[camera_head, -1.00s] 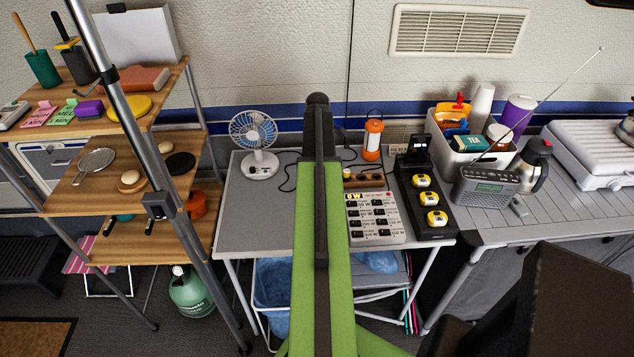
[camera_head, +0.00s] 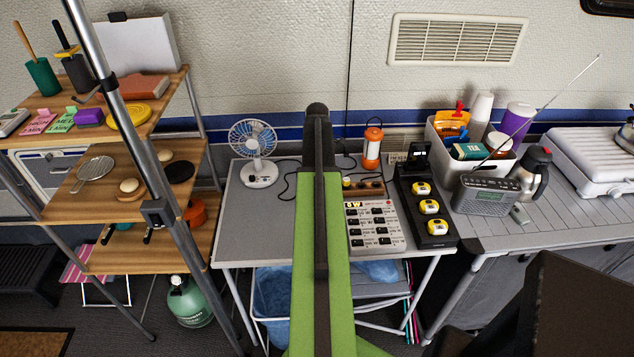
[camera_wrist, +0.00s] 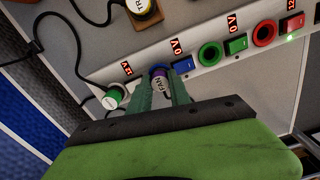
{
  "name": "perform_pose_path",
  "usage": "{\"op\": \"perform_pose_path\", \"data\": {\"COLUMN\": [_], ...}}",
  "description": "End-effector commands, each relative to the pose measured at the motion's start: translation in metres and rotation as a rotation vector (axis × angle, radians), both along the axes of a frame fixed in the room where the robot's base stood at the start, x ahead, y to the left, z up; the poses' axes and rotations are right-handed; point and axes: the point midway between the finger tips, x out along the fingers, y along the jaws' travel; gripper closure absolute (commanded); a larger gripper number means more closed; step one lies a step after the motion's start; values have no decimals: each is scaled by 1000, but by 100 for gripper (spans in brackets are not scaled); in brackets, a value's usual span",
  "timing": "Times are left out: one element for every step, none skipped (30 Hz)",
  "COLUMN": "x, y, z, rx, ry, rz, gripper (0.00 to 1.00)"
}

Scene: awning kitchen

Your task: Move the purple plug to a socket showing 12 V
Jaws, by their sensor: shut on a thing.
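The display (camera_wrist: 175,46) by this socket reads 0 V. A green-ringed socket (camera_wrist: 210,53) also has a 0 V display (camera_wrist: 232,22). A red-ringed socket (camera_wrist: 265,32) is empty; its display (camera_wrist: 292,5), partly cut off, seems to show 12. In the head view my arm hides the gripper.
A white plug with a green band (camera_wrist: 114,97) stands left, by a display (camera_wrist: 127,68) that seems to read 12 V. Black cords lie near it. The head view shows a fan (camera_head: 253,152), an orange lantern (camera_head: 372,148) and a black charger (camera_head: 428,205) on the table.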

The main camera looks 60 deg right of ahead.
Motion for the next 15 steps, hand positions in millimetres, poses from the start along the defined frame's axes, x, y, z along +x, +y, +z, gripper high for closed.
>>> {"op": "perform_pose_path", "data": {"x": [0,0,0,0,0,0,0,0,0,0,0,0,0,1,1], "y": [0,0,0,0,0,0,0,0,0,0,0,0,0,0,0], "z": [0,1,2,3,4,5,6,8,9,10,11,13,14,15,16], "rx": [0,0,0,0,0,0,0,0,0,0,0,0,0,0,0], "ry": [0,0,0,0,0,0,0,0,0,0,0,0,0,0,0], "rz": [0,0,0,0,0,1,1,1,1,1,1,1,1,1,1], "gripper": [100,100,100,100,100,100,100,100,100,100,100,100,100,100,100]}}
